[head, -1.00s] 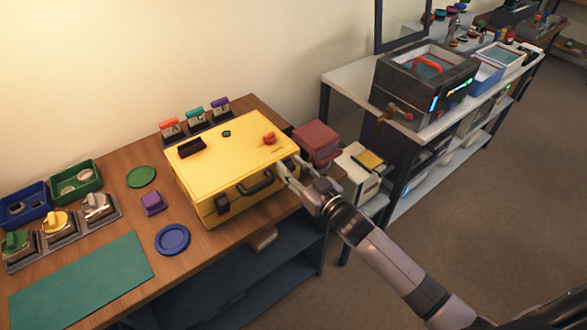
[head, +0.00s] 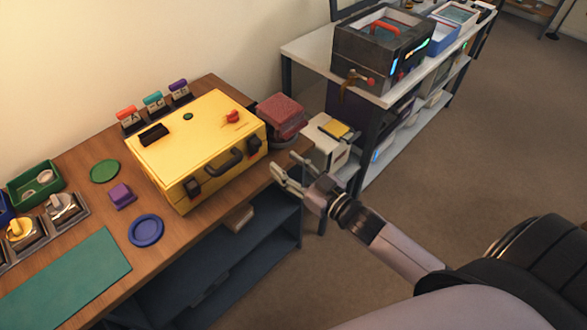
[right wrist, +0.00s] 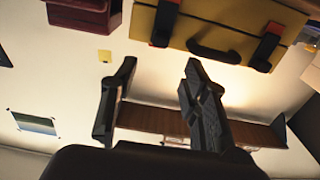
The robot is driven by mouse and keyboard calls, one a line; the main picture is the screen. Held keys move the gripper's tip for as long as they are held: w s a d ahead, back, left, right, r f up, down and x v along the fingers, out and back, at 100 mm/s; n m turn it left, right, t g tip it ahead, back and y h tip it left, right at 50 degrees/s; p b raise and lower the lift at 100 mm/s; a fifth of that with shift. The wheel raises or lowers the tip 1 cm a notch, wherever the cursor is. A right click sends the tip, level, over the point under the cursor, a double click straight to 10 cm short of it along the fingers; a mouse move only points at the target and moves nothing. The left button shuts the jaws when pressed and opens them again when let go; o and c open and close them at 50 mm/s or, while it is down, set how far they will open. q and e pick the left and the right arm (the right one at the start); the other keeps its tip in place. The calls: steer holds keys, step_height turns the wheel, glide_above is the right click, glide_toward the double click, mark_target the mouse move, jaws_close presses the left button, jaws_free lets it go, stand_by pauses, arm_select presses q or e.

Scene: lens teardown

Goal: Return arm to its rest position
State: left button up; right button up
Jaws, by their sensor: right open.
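My right gripper (head: 287,179) is open and empty in the head view, just off the front right edge of the wooden table, in front of the yellow case. Its two spread fingers (right wrist: 155,95) also show in the right wrist view, with nothing between them. The yellow case (head: 200,133) is closed on the table, with a dark handle and two dark latches on its front. The case also shows at the top of the right wrist view (right wrist: 225,32). The gripper is apart from the case. My left gripper is in neither view.
The wooden table (head: 85,146) holds a green mat (head: 70,280), a blue disc (head: 146,230), a purple block (head: 122,196) and a green tray (head: 35,184). A red box (head: 281,115) stands right of the case. A white shelf unit (head: 305,50) bears a dark machine (head: 378,50). Open floor (head: 440,160) lies right.

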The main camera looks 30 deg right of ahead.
steer(key=shift+v, duration=0.8)
steer(key=s+d+f+m+g+h, duration=0.1)
steer(key=s+d+f+g+h, duration=0.15)
steer(key=f, duration=0.85)
steer(key=s+d+f+g+h, duration=0.15)
steer(key=s+f, duration=0.25)
steer(key=f, duration=0.7)
steer(key=s+d+f+m+g+h, duration=0.1)
steer(key=s+d+f+g, duration=0.2)
steer(key=f, duration=0.8)
steer(key=s+a+f+g, duration=0.1)
steer(key=s+f+g, duration=0.2)
steer(key=s+f, duration=0.3)
steer(key=s+a+f+g, duration=0.2)
steer(key=s+f, duration=0.4)
steer(key=s, duration=0.8)
steer(key=s+a+f+g+h, duration=0.1)
steer(key=s+f+g, duration=0.3)
steer(key=s, duration=0.6)
step_height(320, 180, down, 2)
steer(key=shift+s+a+f, duration=0.2)
steer(key=shift+s+a, duration=0.05)
steer(key=shift+a, duration=0.05)
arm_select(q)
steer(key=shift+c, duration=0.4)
